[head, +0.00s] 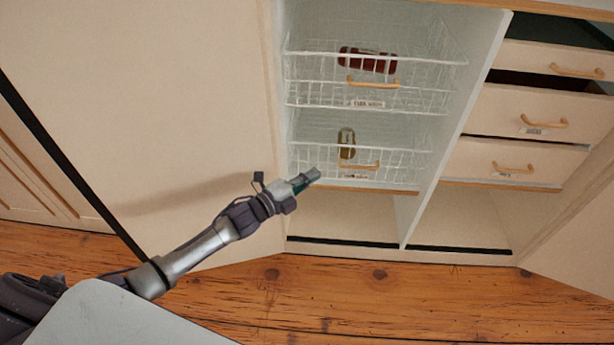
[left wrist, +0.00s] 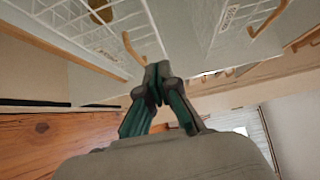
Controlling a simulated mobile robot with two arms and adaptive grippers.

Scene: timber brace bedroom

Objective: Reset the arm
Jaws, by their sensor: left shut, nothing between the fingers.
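My left arm reaches in from the lower left of the head view. Its gripper (head: 312,176) is in front of the lower wire basket (head: 403,166), near the basket's left end. In the left wrist view the gripper's fingertips (left wrist: 158,72) are together, with nothing between them. The gripper looks apart from the basket handle (head: 360,166), which is to its right in the head view. My right gripper is in neither view.
The upper wire basket (head: 437,97) holds a dark red item (head: 367,60). The lower basket holds a brownish item (head: 346,143). Drawers (head: 520,112) are at the right. A large pale door panel (head: 140,110) stands open at the left. Wooden floor (head: 400,290) lies below.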

